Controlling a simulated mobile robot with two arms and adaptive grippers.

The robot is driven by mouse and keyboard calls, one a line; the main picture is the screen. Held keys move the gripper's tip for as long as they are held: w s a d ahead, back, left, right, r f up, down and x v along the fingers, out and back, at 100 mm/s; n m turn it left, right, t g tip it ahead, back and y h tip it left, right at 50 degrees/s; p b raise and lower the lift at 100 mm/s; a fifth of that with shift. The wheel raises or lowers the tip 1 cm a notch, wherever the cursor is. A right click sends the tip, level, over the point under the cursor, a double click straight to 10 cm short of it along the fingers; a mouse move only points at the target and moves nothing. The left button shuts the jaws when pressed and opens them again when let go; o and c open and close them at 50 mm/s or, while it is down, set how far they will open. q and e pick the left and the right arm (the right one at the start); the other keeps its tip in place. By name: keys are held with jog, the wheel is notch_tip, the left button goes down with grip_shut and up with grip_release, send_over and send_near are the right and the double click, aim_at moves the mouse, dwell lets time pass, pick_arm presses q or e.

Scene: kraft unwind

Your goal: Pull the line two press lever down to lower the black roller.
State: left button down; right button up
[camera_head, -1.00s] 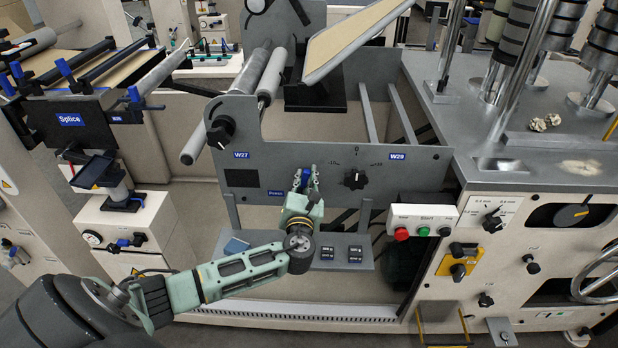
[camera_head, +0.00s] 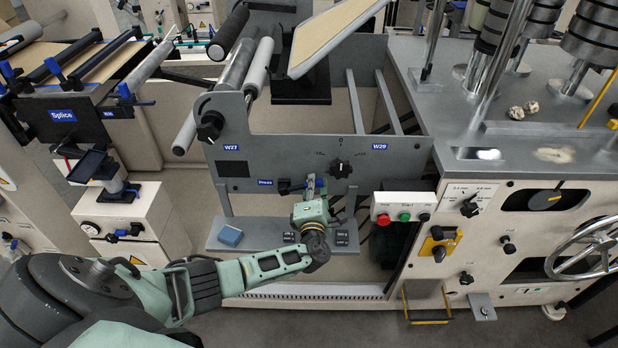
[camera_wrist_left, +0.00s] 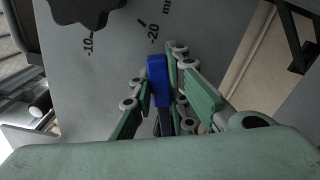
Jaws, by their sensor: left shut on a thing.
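The line two press lever has a blue grip (camera_head: 310,184) and a black pivot (camera_head: 284,187) beside the Press label on the grey side plate (camera_head: 350,205). It points roughly rightward in the head view. My left gripper (camera_head: 312,190) is shut on the lever's blue grip. In the left wrist view the blue grip (camera_wrist_left: 157,75) stands between the gripper's fingers (camera_wrist_left: 155,100), in front of the plate's scale marks. The black roller (camera_head: 228,32) is at the upper left, just above the grey rollers (camera_head: 237,65); whether it touches them I cannot tell. My right gripper is not in view.
A black knob (camera_head: 341,168) is just right of and above the lever. A shelf (camera_head: 265,235) below carries a blue block (camera_head: 230,235) and small black blocks. A red, green and black button box (camera_head: 403,205) stands to the right.

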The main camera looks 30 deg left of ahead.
pick_arm(q)
jog(key=shift+w+d+f+m, duration=0.1)
jog(key=shift+d+f+m, duration=0.05)
jog(key=shift+f+m, duration=0.75)
jog(key=shift+d+f+m, duration=0.1)
jog(key=shift+f+m, duration=0.6)
jog(key=shift+m, duration=0.4)
jog(key=shift+f, duration=0.1)
jog(key=c, duration=1.7)
grip_release()
jog(key=v, duration=1.2)
